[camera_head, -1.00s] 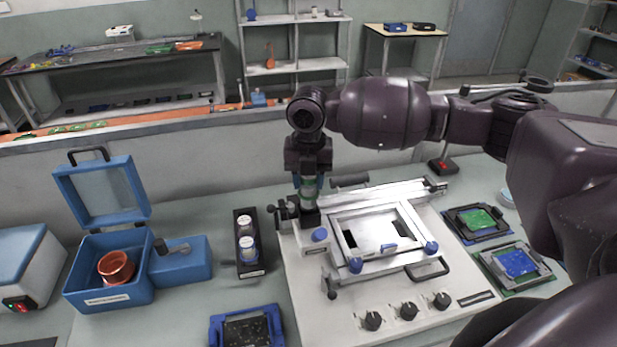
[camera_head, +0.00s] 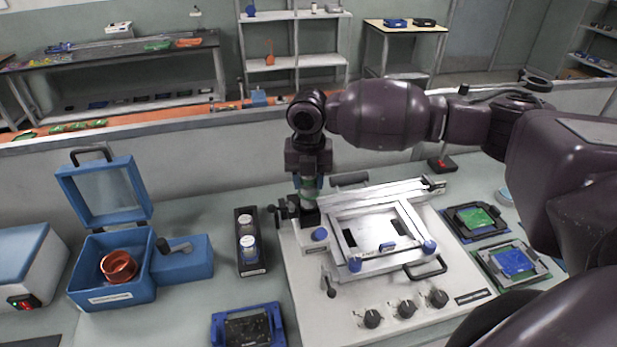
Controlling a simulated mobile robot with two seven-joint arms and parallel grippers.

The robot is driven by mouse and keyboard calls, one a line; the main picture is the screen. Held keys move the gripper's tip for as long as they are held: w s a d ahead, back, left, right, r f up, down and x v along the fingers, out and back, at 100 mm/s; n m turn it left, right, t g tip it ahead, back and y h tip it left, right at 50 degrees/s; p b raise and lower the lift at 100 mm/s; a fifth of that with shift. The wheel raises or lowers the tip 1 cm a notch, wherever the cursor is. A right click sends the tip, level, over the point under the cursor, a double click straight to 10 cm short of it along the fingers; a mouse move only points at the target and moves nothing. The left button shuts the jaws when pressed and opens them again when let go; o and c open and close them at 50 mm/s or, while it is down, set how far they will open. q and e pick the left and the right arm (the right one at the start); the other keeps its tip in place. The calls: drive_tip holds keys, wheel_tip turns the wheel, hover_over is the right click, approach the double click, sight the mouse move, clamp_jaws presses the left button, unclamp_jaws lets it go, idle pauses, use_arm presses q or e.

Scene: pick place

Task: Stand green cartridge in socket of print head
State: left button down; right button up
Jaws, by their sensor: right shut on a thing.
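A green cartridge (camera_head: 308,195) stands upright at the black print head (camera_head: 309,216), at the left end of the stencil printer's rail. My right gripper (camera_head: 308,182) points straight down and is shut on the cartridge's upper part. The cartridge's lower end meets the top of the print head; how deep it sits in the socket is too small to tell. My left gripper is not in view.
The stencil printer (camera_head: 390,290) with its metal frame fills the bench's middle. A black rack (camera_head: 251,262) with clear-bodied cartridges stands left of it. An open blue box (camera_head: 108,292) holds an orange-red ring. Trays with green (camera_head: 476,219) and blue (camera_head: 513,261) boards lie right.

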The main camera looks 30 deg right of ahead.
sight(308, 192)
drive_tip(key=shift+p, duration=0.5)
drive_tip(key=shift+f, duration=1.85)
idle(1.3)
drive_tip(key=o, duration=1.3)
drive_tip(key=shift+c, duration=0.2)
drive_tip(key=c, duration=0.4)
drive_tip(key=shift+r, duration=3.5)
